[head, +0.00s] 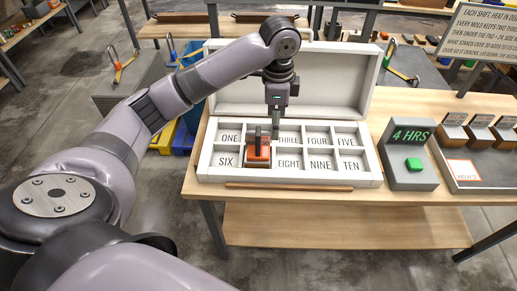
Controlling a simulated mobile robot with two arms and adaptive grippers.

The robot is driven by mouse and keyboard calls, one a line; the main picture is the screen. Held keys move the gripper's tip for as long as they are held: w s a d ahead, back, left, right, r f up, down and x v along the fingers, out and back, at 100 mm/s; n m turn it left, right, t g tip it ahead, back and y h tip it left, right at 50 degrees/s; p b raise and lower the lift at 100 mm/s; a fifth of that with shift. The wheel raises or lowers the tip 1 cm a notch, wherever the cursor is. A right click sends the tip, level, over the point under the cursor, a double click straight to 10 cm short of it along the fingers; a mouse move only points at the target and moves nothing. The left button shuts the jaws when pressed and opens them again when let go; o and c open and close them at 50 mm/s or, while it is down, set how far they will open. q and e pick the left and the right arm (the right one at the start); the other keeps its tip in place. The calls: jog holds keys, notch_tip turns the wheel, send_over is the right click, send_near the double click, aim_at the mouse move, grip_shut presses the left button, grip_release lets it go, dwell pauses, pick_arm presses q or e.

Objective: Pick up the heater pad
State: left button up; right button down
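No thing in the head view is clearly marked as the heater pad. A white open case (205,172) on the wooden table has compartments labelled with number words. An orange and dark block-like object (258,150) stands in it, covering the labels between ONE and THREE and between SIX and EIGHT; I cannot tell if it is the pad. My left gripper (275,130) points down over the case, just behind and right of the top of this object. Its fingers show narrow and edge-on, so their opening is unclear, as is any contact. My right gripper is out of view.
A brown strip (288,187) lies along the case's front. The raised lid (335,80) stands behind. A grey stand reading 4 HRS (408,155) with a green block is to the right, then a tray of moulds (470,170). A sign (485,35) stands at upper right.

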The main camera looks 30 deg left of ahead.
pick_arm(q)
notch_tip(320, 180, up, 8)
jog(key=r, duration=0.1)
send_over(258, 131)
jog(key=f+p, duration=0.2)
jog(key=f, duration=1)
jog(key=shift+w+f, duration=0.15)
jog(key=shift+w, duration=0.05)
notch_tip(258, 131, down, 5)
jog(key=shift+s+r+p, duration=0.1)
jog(key=shift+s+p, duration=0.05)
jog(key=shift+p, duration=0.85)
jog(key=shift+f, duration=0.25)
jog(key=shift+c, duration=0.4)
grip_shut()
